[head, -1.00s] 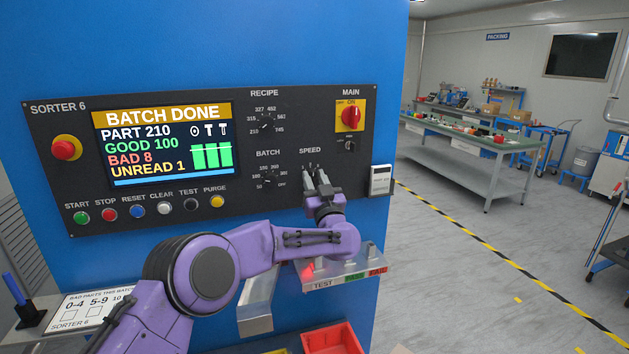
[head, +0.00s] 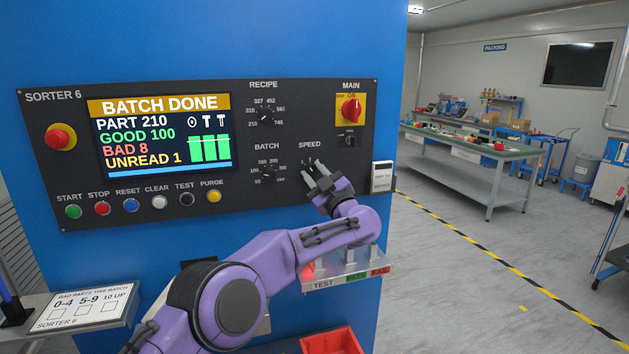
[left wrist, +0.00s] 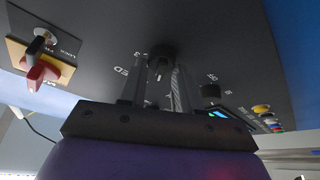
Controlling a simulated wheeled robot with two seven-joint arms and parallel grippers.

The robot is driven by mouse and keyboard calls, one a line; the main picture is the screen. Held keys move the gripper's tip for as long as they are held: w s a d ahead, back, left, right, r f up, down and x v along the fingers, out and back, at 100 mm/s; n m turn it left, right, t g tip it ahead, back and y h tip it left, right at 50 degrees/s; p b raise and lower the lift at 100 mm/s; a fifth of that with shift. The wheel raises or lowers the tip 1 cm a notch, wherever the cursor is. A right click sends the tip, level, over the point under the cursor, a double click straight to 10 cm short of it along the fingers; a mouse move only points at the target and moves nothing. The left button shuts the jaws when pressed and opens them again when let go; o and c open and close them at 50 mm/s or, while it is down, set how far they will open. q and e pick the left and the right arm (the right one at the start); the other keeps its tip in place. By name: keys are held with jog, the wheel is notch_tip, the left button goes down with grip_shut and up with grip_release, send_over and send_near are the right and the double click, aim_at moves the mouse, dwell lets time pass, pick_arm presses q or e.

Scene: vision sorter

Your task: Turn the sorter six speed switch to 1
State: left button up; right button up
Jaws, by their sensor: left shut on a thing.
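The speed switch (left wrist: 161,57) is a small dark knob on the black control panel (head: 220,205) of sorter six. In the head view it sits under the SPEED label and is mostly hidden by my fingers. My left gripper (head: 315,174) is at this knob, with its fingers tilted toward the upper left. In the left wrist view my left gripper (left wrist: 160,78) has a finger on each side of the knob and is shut on it. A "3" shows beside the knob there; the pointer's setting cannot be read. My right gripper is not in view.
The batch knob (head: 268,171) lies left of the speed switch, and the recipe knob (head: 265,117) is above. The red main switch (head: 351,109) is at upper right. A small white box (head: 382,178) is at the panel's right edge. A test shelf (head: 345,280) juts out below.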

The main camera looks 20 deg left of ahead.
pick_arm(q)
jog(key=shift+n+g, duration=0.6)
jog(key=shift+n, duration=0.9)
jog(key=o, duration=1.1)
jog(key=shift+c, duration=0.2)
jog(key=shift+s+d+f, duration=0.2)
jog(key=shift+d, duration=0.1)
jog(key=b+v, duration=0.4)
jog(key=v, duration=0.6)
jog(key=shift+b, duration=0.3)
